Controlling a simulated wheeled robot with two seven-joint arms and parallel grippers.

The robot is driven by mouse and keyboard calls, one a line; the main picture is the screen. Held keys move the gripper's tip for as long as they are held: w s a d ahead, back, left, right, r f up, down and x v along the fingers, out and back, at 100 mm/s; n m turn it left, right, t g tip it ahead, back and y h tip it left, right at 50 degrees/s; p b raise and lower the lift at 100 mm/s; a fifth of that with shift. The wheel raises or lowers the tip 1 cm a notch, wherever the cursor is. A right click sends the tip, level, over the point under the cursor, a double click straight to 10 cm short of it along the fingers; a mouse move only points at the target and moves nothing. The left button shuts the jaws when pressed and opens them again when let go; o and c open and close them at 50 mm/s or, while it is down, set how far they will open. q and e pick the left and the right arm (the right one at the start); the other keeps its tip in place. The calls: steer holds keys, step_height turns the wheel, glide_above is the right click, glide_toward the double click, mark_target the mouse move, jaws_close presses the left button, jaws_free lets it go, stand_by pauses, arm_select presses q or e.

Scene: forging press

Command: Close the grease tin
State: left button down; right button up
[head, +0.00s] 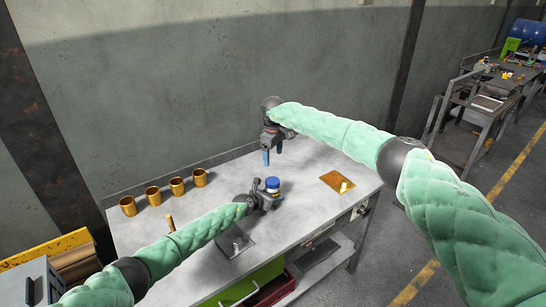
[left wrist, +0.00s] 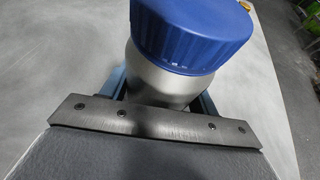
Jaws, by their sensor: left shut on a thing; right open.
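The grease tin (left wrist: 165,85) has a silvery grey body and a ribbed blue lid (left wrist: 190,32), which sits on its top. I cannot tell whether the lid is fully tight. In the head view the blue lid (head: 272,183) shows at the middle of the table. My left gripper (head: 268,200) is shut on the tin's body, with its blue fingers on both sides below the lid. My right gripper (head: 273,157) is open and empty, pointing down above the table, behind the tin and apart from it.
Several brass cups (head: 178,186) stand in a row at the table's back left. An orange-brown plate (head: 331,180) with a small yellow-white item lies to the right. A wooden peg (head: 170,222) stands near my left forearm. The grey table (head: 310,205) is clear around the tin's right.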

arm_select(q)
steer(key=shift+c, duration=1.6)
jaws_free()
steer(key=shift+s+a+r+p, duration=0.25)
steer(key=shift+a+p, duration=0.05)
steer(key=shift+p, duration=0.1)
steer(key=p+v, duration=0.3)
steer(key=v, duration=0.2)
steer(key=shift+s+a+r, duration=0.15)
steer(key=shift+s+a, duration=0.05)
steer(key=shift+s, duration=0.1)
steer(key=shift+s+a+r+p, duration=0.1)
steer(key=shift+s+a+p, duration=0.2)
steer(key=shift+s+p, duration=0.05)
